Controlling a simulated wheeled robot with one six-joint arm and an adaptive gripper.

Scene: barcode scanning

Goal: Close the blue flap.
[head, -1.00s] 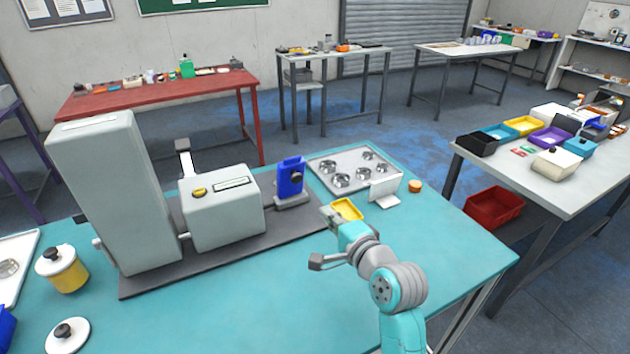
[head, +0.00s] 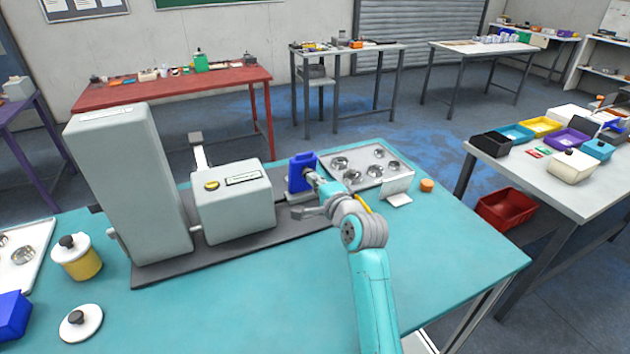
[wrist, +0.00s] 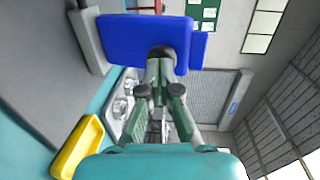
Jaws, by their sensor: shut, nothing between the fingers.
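The blue flap (head: 300,172) stands upright on a grey mount on the dark base plate, at the right end of the grey machine (head: 234,200). In the wrist view the blue flap (wrist: 135,42) is a wide blue plate just ahead of the fingers. My gripper (head: 312,176) is at the flap's right side in the head view. My gripper's fingers (wrist: 162,62) are shut and empty, with the tips at the flap's lower right edge in the wrist view. I cannot tell whether they touch it.
A tray with round recesses (head: 340,182) lies behind my gripper. A white card stand (head: 397,192) and an orange disc (head: 427,185) are to the right. A yellow tray (wrist: 76,148) shows in the wrist view. The front teal table (head: 240,310) is mostly clear.

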